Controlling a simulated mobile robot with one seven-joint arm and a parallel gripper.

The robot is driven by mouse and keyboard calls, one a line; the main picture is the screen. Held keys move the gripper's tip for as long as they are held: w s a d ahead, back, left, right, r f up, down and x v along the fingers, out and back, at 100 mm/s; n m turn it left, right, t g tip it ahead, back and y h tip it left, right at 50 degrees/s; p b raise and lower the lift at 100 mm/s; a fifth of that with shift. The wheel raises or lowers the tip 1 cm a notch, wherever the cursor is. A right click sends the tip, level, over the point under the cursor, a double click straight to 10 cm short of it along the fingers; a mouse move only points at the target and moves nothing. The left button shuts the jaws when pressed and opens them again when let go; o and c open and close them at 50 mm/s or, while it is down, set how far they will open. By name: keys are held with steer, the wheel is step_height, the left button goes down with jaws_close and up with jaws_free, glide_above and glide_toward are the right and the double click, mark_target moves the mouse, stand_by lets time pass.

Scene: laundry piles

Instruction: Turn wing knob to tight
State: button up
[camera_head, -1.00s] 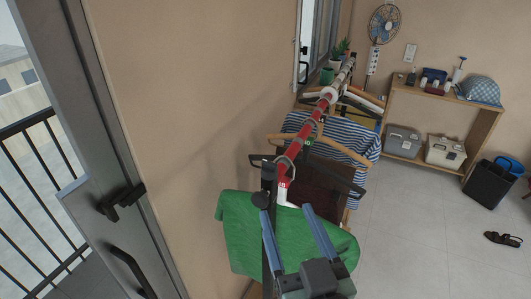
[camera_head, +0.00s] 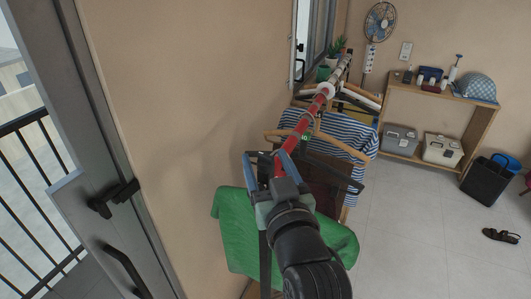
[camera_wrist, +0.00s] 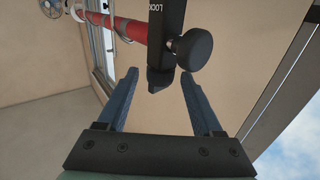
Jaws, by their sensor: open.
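The wing knob (camera_wrist: 192,48) is a dark, rounded knob on the side of a black post (camera_wrist: 165,40) marked LOCK. In the wrist view it sits just ahead of my gripper (camera_wrist: 158,76), near the right fingertip. The post's lower end is between and slightly beyond the fingertips. My gripper is open with nothing held. In the head view my gripper (camera_head: 267,158) is at the near end of the red rail (camera_head: 298,136), and the knob is hidden behind it. I cannot tell whether a finger touches the knob.
A green cloth (camera_head: 235,235) hangs below my gripper. Hangers and a striped garment (camera_head: 340,133) hang along the rail. The tan wall (camera_head: 190,120) is close on the left, with a grey door frame (camera_head: 95,130) beyond. Open floor (camera_head: 415,220) lies right.

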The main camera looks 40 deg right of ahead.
steer(key=shift+w+d, duration=0.25)
steer(key=shift+w, duration=0.2)
jaws_close()
